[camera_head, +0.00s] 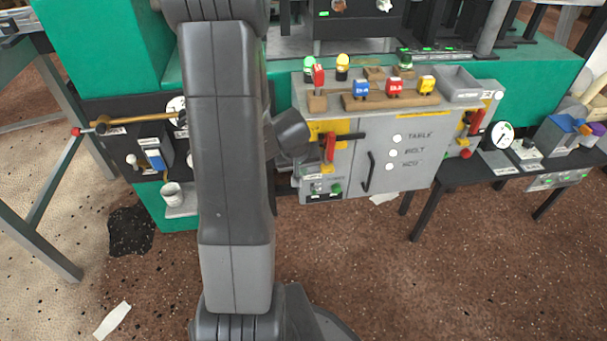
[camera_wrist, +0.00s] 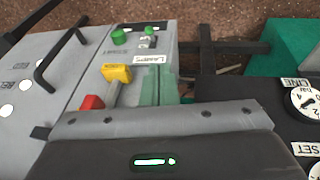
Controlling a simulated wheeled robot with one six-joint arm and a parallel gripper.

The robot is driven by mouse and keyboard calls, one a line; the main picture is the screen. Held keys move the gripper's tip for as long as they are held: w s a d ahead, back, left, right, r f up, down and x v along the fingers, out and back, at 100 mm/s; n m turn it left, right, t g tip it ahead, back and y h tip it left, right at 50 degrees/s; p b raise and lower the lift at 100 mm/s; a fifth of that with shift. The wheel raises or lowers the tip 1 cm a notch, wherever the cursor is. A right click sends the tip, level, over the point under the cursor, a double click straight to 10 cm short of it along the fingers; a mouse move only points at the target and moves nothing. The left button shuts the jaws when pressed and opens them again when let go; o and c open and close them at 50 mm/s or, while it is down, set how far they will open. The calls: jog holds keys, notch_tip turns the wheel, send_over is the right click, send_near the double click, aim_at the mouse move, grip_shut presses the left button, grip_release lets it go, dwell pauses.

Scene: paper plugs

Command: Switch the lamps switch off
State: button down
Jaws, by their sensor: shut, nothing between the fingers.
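The lamps switch is a small dark toggle (camera_wrist: 147,42) in the wrist view, beside a white LAMPS label (camera_wrist: 152,59), on the lower panel of the grey cabinet (camera_head: 385,150). Which way it is tipped is too small to tell. A green button (camera_wrist: 121,36) sits beside it and also shows in the head view (camera_head: 337,188). My gripper (camera_wrist: 159,72) is shut and empty, its greenish fingertips close to the label; contact cannot be told. In the head view the fingertips cannot be made out.
A yellow-tagged lever (camera_wrist: 117,74) stands close beside my fingers. A black door handle (camera_head: 368,172) projects from the cabinet. A black panel with dials (camera_wrist: 300,102) lies on the other side. Coloured blocks and a tray (camera_head: 462,84) top the cabinet.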

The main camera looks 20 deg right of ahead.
aim_at(314, 191)
jog(key=shift+s+d+b+x, duration=0.2)
jog(key=shift+b+x, duration=0.7)
jog(key=shift+x, duration=0.9)
jog(key=shift+s+d+b+x, duration=0.1)
jog(key=shift+s+b+x, duration=0.15)
jog(key=shift+b+x, duration=1.1)
jog(key=shift+s+d+b+x, duration=0.2)
jog(key=shift+b+x, duration=0.2)
jog(key=shift+x, duration=1.9)
